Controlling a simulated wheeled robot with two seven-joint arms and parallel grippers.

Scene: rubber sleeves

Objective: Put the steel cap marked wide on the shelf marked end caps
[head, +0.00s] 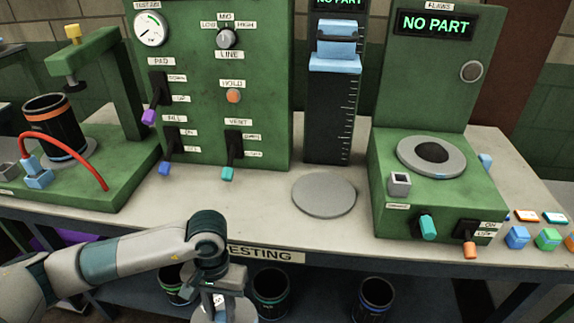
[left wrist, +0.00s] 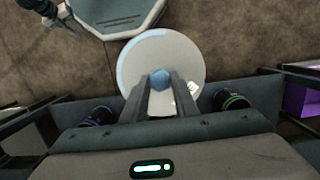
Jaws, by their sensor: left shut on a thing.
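My left gripper (head: 219,297) hangs low in front of the bench edge in the head view. In the left wrist view its two fingers (left wrist: 160,92) are shut on the blue knob of a round steel cap (left wrist: 185,58). The cap is a pale disc with a light-blue arc at its rim and a small white label too small to read. In the head view the cap (head: 246,309) shows only partly below the gripper. A dark pronged shape at the top left of the wrist view may be my right gripper; its jaws are unclear. No shelf marked end caps shows.
Dark cylinders with coloured rings (head: 271,291) (head: 376,298) stand on a lower level under the bench (head: 250,205). Green test machines (head: 215,90) (head: 430,180) stand on top. A bare grey round plate (head: 324,195) lies between them. Small coloured blocks (head: 517,237) are at the right.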

